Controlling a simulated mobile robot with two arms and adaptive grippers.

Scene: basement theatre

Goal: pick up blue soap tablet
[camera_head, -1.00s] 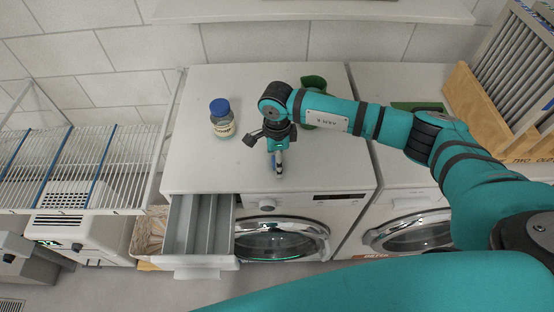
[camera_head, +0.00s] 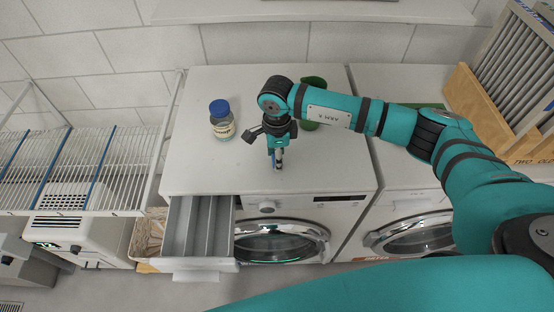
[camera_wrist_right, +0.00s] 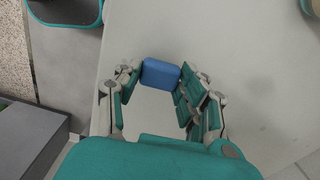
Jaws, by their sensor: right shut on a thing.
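The blue soap tablet (camera_wrist_right: 160,73) is a small rounded block, seen in the right wrist view between the fingertips of my right gripper (camera_wrist_right: 158,80). The fingers are shut on it from both sides. In the head view my right gripper (camera_head: 278,163) points down over the front part of the white washing machine's top (camera_head: 330,178), and its fingers mostly hide the tablet there. I cannot tell whether the tablet touches the machine top or hangs just above it. My left gripper is not in view.
A jar with a blue lid (camera_head: 221,120) stands left of my right gripper. A green object (camera_head: 314,84) is partly hidden behind my arm. The detergent drawer (camera_head: 197,228) is pulled out at the front left. A wooden rack (camera_head: 490,108) stands at the right.

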